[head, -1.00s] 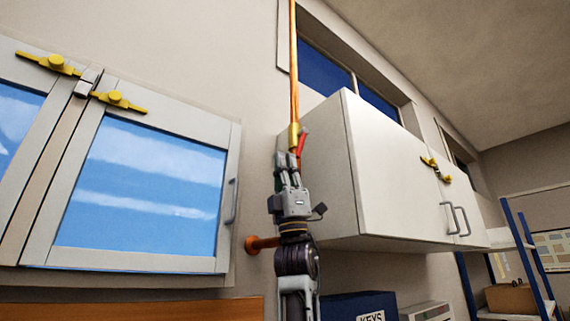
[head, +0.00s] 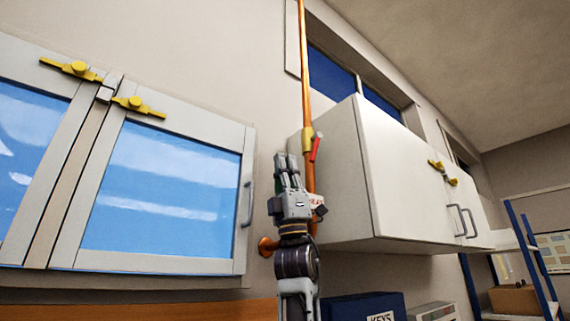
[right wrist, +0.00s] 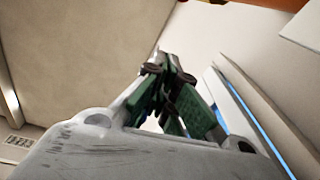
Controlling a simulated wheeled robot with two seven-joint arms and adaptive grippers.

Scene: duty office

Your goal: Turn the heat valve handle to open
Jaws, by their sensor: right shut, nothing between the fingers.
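The heat valve has a brass body (head: 307,141) on a vertical copper pipe, with a red handle (head: 315,150) in the head view. The handle hangs down along the right of the pipe, slightly tilted. My right gripper (head: 287,158) is shut and empty, pointing up, left of the pipe and just below and left of the valve. In the picture a gap shows between the fingertips and the red handle; I cannot tell the depth. The closed fingers also show in the right wrist view (right wrist: 173,65), where no valve is visible. My left gripper is not in view.
A white wall cabinet (head: 415,190) stands close right of the pipe. A glass-doored cabinet (head: 165,190) with yellow latches is at left. A white tag (head: 316,200) hangs partly behind my gripper. A blue key box (head: 365,307) is below.

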